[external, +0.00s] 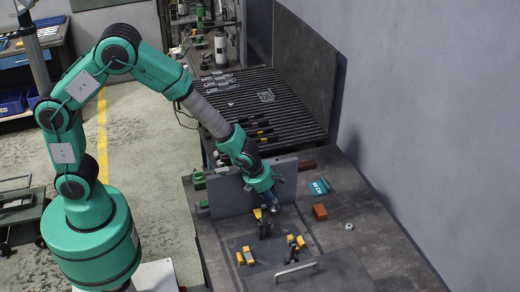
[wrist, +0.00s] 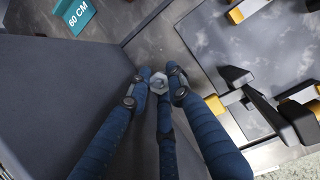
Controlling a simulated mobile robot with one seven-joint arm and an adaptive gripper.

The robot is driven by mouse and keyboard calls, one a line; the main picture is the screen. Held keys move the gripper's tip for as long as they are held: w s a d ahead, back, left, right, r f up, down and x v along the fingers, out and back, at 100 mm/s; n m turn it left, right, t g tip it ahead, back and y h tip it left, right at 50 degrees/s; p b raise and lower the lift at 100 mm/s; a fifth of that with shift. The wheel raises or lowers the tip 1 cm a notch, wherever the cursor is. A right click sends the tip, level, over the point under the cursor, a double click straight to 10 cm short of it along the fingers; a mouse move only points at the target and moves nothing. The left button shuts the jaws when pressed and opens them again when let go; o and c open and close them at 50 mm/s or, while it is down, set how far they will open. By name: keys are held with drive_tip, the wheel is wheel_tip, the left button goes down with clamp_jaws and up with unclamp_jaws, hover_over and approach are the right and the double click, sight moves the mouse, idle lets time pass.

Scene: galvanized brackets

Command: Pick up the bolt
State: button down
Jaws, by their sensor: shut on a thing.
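The bolt (wrist: 158,82) shows in the wrist view as a small light-grey hex head between the tips of my blue fingers. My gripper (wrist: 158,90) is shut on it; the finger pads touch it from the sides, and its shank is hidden. In the external view my gripper (external: 275,207) points down over the work table, close in front of an upright grey plate (external: 228,195). The bolt cannot be made out there.
A grey fixture plate with yellow-and-black clamps (external: 296,243) lies in front of the gripper. A teal 60 CM block (external: 319,187), an orange-brown block (external: 320,212) and a small light-grey round part (external: 348,226) sit to the right. A slatted rack (external: 265,97) stands behind.

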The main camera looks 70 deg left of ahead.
wheel_tip(320, 180, up, 13)
drive_tip(key=p, duration=0.3)
idle(0.7)
